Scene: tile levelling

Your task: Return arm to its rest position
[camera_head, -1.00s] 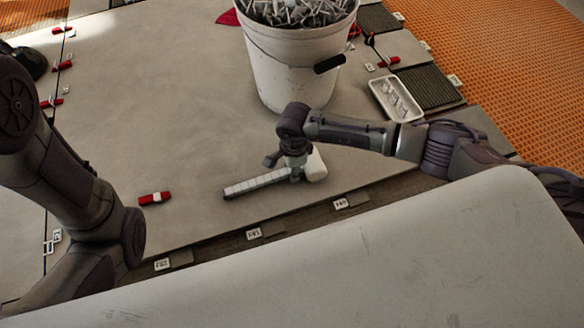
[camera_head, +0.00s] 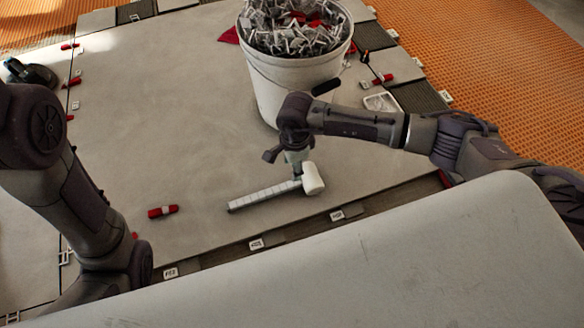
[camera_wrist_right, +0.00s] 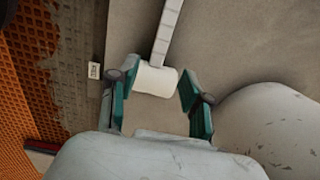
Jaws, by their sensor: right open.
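A white mallet (camera_head: 265,194) lies on the large grey tile (camera_head: 170,120); its ribbed handle points left and its head is at the right. My right gripper (camera_head: 298,166) is just above and behind the mallet head in the head view, partly hidden by its own wrist. In the right wrist view, its two green fingers (camera_wrist_right: 158,82) are spread apart, with the white mallet head (camera_wrist_right: 156,80) lying between and beyond their tips. I cannot tell the exact gap. My left arm comes in at the left, but its gripper is out of the frame.
A white bucket (camera_head: 283,90) full of grey clips stands close behind my right arm. A small white tray (camera_head: 381,103) is at the right, partly hidden by the arm. A red and white piece (camera_head: 163,211) lies left of the mallet. Orange mat (camera_head: 480,60) borders the right.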

